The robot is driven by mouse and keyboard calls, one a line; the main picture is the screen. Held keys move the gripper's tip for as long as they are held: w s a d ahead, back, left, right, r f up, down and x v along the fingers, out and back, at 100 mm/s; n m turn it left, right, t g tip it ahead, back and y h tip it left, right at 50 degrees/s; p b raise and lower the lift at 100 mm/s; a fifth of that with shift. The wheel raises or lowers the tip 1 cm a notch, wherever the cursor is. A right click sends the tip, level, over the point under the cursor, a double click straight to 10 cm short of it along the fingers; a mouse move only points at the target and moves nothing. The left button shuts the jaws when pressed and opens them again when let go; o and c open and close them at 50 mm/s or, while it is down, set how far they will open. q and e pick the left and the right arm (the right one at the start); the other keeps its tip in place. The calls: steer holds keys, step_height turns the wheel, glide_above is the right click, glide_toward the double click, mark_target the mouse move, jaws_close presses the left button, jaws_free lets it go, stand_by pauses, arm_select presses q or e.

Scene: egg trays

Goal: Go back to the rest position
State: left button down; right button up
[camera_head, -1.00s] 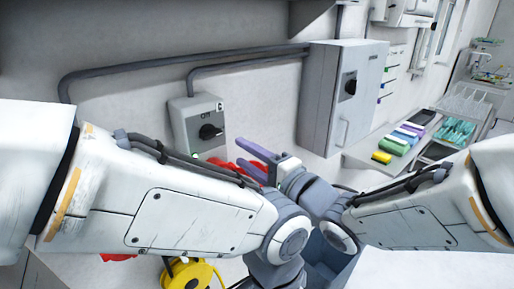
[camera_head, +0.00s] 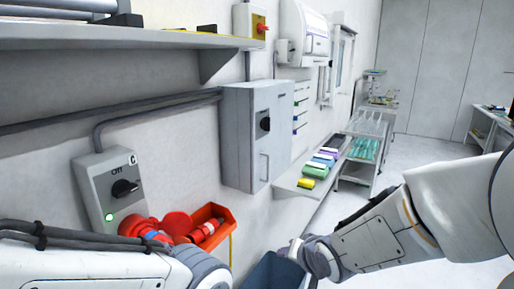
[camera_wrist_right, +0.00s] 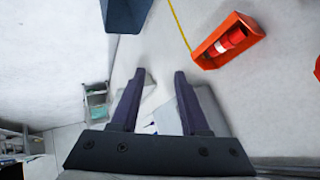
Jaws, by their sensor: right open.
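My right gripper (camera_wrist_right: 159,76) shows in the right wrist view with its two dark purple fingers apart and nothing between them. A pale surface lies beyond the fingers. In the head view my right arm comes in from the right, with its wrist near the bottom middle; its fingers are not visible there. My left arm lies along the bottom left edge of the head view, and my left gripper is out of view.
A dark blue bin (camera_head: 271,273) stands at the bottom middle. An orange wall tray (camera_head: 213,232) holds red items beside a switch box (camera_head: 103,186). A grey cabinet (camera_head: 240,137) hangs on the wall. A side shelf (camera_head: 290,183) and open floor lie further right.

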steer(key=s+d+f+n+g+h, duration=0.3)
steer(key=s+d+f+g, duration=0.35)
steer(key=s+d, duration=0.45)
steer(key=s+a+r+n+g, duration=0.1)
steer(key=s+a+r+n, duration=0.2)
steer(key=s+a, duration=0.3)
steer(key=s+a+r+n+g+y, duration=0.1)
steer(key=s+a+r+n, duration=0.1)
steer(key=s+a+n, duration=0.2)
steer(key=s+a, duration=0.3)
steer(key=a, duration=0.1)
steer(key=shift+s+r+n, duration=0.3)
steer(key=shift+r, duration=0.1)
